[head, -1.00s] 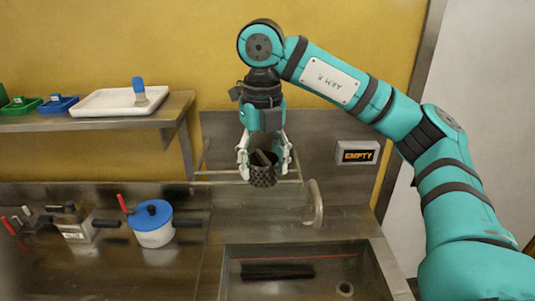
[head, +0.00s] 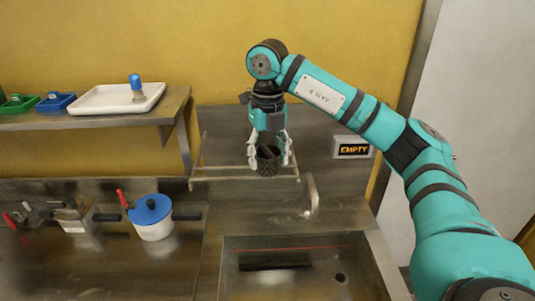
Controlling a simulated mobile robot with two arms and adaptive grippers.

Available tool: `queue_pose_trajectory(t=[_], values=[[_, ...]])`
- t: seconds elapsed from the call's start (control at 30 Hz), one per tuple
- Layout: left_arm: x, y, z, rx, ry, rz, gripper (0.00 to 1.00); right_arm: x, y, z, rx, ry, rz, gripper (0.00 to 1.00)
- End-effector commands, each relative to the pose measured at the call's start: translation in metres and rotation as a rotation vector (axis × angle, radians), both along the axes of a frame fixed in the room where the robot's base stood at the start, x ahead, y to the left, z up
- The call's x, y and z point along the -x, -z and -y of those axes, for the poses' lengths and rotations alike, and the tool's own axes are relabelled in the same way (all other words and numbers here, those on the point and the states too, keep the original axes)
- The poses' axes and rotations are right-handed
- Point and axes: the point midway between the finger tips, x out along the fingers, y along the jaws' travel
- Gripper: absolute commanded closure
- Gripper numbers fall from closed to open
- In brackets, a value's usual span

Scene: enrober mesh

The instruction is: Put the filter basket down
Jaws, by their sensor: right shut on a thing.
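The filter basket (head: 268,165) is a small dark mesh cup in the head view. My right gripper (head: 270,155) is shut on it from above, one pale finger on each side. The basket is held upright in front of the steel backsplash, by the thin metal rail (head: 230,179). I cannot tell whether the basket touches the rail. My left gripper is not in view.
A sink (head: 310,285) with a dark slot and a drain lies below, with a tap (head: 311,197) behind it. A blue-lidded pot (head: 151,217) stands left. A shelf holds a white tray (head: 95,101).

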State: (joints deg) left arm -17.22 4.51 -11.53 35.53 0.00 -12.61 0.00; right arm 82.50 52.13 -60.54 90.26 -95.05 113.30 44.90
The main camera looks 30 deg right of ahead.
Motion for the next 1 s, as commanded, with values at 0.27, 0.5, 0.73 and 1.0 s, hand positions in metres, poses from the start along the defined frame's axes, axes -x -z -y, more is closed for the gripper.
queue_pose_trajectory(t=[0.27, 0.5, 0.73, 1.0], values=[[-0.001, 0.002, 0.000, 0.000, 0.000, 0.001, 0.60, 0.000, 0.003, 0.000, 0.000, 0.000, 0.000, 0.29], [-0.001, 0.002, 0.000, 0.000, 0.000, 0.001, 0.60, 0.000, 0.003, 0.000, 0.000, 0.000, 0.000, 0.22], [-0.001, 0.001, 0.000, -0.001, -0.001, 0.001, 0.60, 0.000, -0.009, 0.000, -0.001, -0.001, 0.003, 0.22], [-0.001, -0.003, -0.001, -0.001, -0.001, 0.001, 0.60, 0.000, -0.065, 0.000, 0.001, 0.000, 0.006, 0.22]])
